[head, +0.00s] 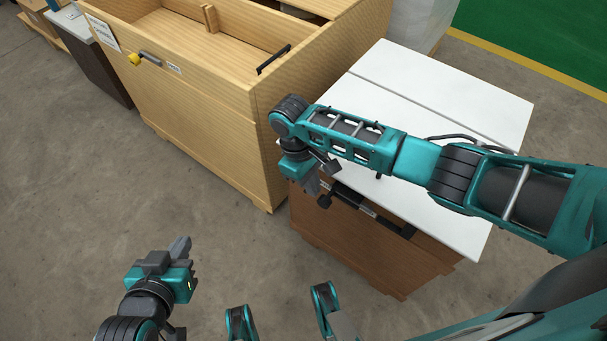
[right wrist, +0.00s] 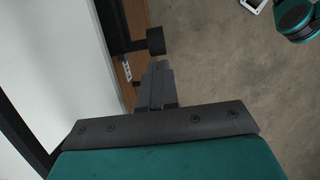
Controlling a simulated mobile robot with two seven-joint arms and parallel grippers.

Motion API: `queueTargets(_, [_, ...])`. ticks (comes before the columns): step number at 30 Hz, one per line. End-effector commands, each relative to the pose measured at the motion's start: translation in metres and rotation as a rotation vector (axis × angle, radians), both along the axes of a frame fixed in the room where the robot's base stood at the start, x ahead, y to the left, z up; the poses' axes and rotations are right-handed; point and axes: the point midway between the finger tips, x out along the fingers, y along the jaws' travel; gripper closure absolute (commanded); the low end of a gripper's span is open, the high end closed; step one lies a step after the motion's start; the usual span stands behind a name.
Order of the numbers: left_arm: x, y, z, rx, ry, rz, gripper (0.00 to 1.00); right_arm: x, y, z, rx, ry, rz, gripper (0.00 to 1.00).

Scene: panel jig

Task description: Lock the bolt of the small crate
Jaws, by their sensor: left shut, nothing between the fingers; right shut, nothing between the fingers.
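The small crate (head: 360,248) is brown with a white top and stands right of centre in the head view. A dark bolt with a black knob (head: 324,201) at its left end lies along the upper front face. The knob also shows in the right wrist view (right wrist: 155,41). My right gripper (head: 313,188) is shut and empty, its fingertips close beside the knob; I cannot tell if they touch. In the right wrist view its fingers (right wrist: 158,70) end just below the knob. My left gripper (head: 181,246) is shut and empty over the floor, away from the crate.
A large pale wooden crate (head: 200,112), open on top, stands left of the small crate. It carries a bolt with a yellow knob (head: 134,59) and a black handle (head: 273,59). Bare concrete floor (head: 90,190) lies free at the left and front.

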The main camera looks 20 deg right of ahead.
Motion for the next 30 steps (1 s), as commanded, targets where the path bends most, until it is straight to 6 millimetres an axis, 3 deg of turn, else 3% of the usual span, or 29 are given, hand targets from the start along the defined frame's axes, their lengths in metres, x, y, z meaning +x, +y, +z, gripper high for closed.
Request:
queueTargets(13, [0.000,0.002,0.003,0.006,-0.002,-0.004,1.00,-0.003,-0.002,0.000,0.000,0.001,0.000,1.00])
queueTargets(24, [0.001,0.002,0.047,0.006,-0.006,-0.003,1.00,-0.033,-0.025,0.004,-0.001,0.006,-0.001,1.00])
queueTargets(30, [0.001,0.001,0.052,0.003,-0.007,0.000,1.00,-0.039,-0.030,0.000,0.000,0.002,0.001,1.00])
